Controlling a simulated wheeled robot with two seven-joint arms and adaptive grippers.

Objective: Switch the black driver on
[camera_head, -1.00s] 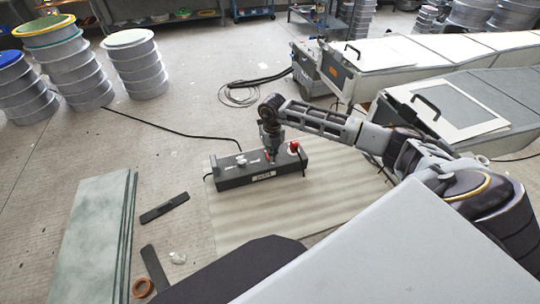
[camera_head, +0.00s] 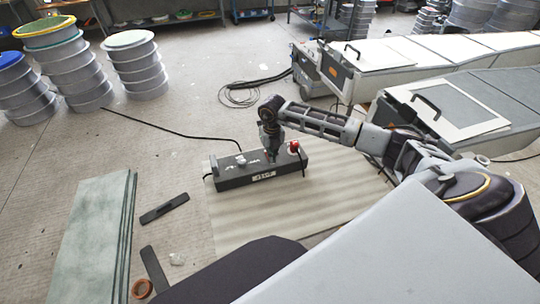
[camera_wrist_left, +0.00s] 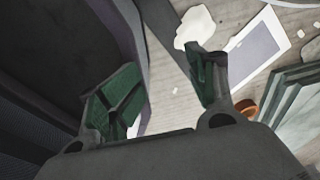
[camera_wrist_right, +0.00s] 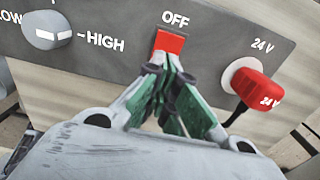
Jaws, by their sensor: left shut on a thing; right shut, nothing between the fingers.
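The black driver (camera_head: 232,179) is a long dark box on a pale mat, with a knob, a switch and a red plug on top. In the right wrist view its panel (camera_wrist_right: 110,55) shows a red switch (camera_wrist_right: 170,43) under the word OFF. My right gripper (camera_wrist_right: 172,68) is shut and empty, its tips at the switch's near edge, overlapping it; I cannot tell whether they press it. It comes down onto the driver in the head view (camera_head: 271,156).
A red 24 V plug (camera_wrist_right: 252,88) sits right of the switch, and a LOW-HIGH knob (camera_wrist_right: 45,30) left. Dark strips (camera_head: 164,208) and green-grey sheets (camera_head: 88,225) lie left of the mat (camera_head: 300,218). Pale moulds (camera_head: 450,110) stand at the right.

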